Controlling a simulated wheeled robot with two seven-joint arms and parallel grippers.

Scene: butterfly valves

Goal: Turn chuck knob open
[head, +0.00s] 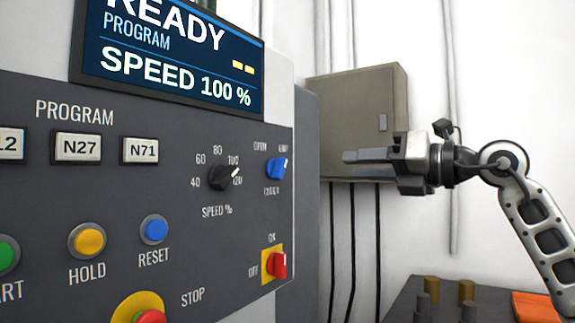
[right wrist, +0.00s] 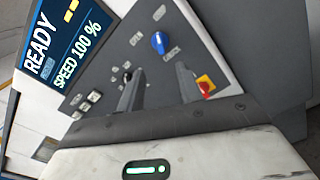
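The chuck knob (head: 276,169) is a blue knob on the right side of the dark control panel, with small labels above and below it. It appears turned toward the upper-right label in the head view. The knob also shows in the right wrist view (right wrist: 160,43), beyond the fingertips and roughly between their lines. My right gripper (head: 352,163) is to the right of the knob, pointing left at the panel, with clear space between them. Its two fingers are apart and empty in the right wrist view (right wrist: 160,72). My left gripper is not in view.
A red switch on a yellow plate (head: 273,264) sits below the knob, and a black speed dial (head: 222,177) is to its left. A display (head: 170,55) tops the panel. A grey wall box (head: 350,100) is behind my gripper. A dark table (head: 400,305) stands lower right.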

